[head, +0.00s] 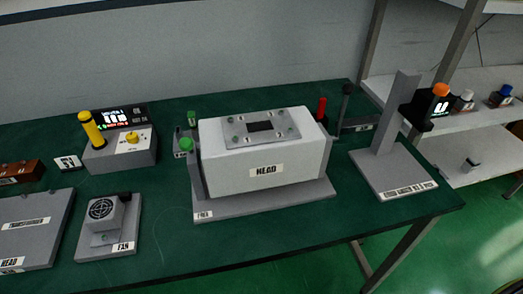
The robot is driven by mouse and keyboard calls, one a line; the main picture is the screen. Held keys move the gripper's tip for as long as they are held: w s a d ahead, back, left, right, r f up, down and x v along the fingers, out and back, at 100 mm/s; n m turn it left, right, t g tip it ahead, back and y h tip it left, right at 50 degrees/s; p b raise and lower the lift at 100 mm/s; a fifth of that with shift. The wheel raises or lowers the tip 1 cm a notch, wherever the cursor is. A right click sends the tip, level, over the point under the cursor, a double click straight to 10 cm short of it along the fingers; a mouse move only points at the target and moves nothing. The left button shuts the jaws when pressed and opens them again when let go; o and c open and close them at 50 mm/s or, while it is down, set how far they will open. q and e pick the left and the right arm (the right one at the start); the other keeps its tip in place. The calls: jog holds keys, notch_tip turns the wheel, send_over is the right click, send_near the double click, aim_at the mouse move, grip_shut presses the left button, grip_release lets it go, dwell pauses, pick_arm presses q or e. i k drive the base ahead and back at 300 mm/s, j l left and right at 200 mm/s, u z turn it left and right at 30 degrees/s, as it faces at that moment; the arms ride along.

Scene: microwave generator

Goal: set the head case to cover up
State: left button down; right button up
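The head case (263,153) is a pale grey-white box labelled HEAD, in the middle of the green table in the head view. It sits on a grey base plate (262,203) between upright side pieces. On its top lies a grey plate (264,127) with a dark rectangular opening and small green-tinted dots near its corners. Whether this plate is the cover or part of the case, I cannot tell. A green knob (186,144) stands at the left side of the case. Neither of my grippers shows in this view.
A control box (122,152) with a lit display and yellow handle stands at the left. A fan unit (104,222) and a transformer plate (30,230) are at the front left. A grey stand (390,170) rises at the right. Shelves (485,130) stand beyond the table.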

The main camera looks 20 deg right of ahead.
aim_at(265, 156)
jog(key=z, duration=2.4)
jog(key=k+l, duration=0.4)
jog(key=k, duration=0.15)
jog(key=k+l, duration=0.4)
jog(key=k, duration=0.15)
